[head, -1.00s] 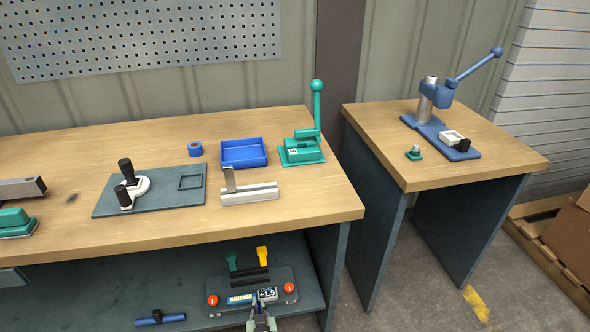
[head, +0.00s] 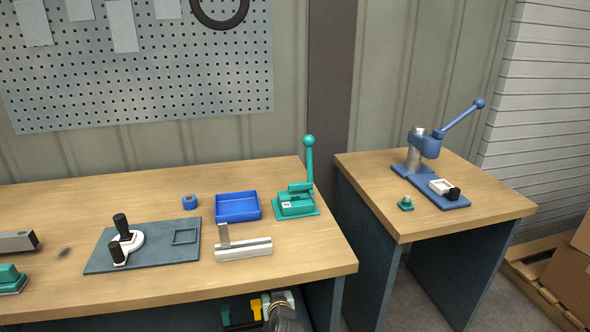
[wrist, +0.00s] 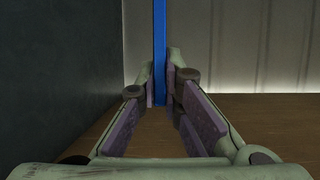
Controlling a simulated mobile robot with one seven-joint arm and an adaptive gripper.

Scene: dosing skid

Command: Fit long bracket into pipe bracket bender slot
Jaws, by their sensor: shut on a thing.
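My gripper (wrist: 160,88) is shut on a narrow blue strip (wrist: 159,45), which stands upright between the fingertips in the wrist view. I cannot tell whether this strip is the long bracket. In the head view only a pale part of my gripper or wrist (head: 291,298) shows at the bottom, below the bench's front edge; the fingertips and strip are hidden there. A green lever tool (head: 296,204) stands at the bench's right end. A blue lever press (head: 424,164) stands on the right table. I cannot tell which is the pipe bracket bender, and no slot is clearly visible.
The bench (head: 160,292) also holds a blue tray (head: 238,221), a blue ring (head: 189,202), a metal channel piece with an upright plate (head: 243,249) and a grey plate with black handles (head: 100,260). A gap separates it from the right table (head: 470,220).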

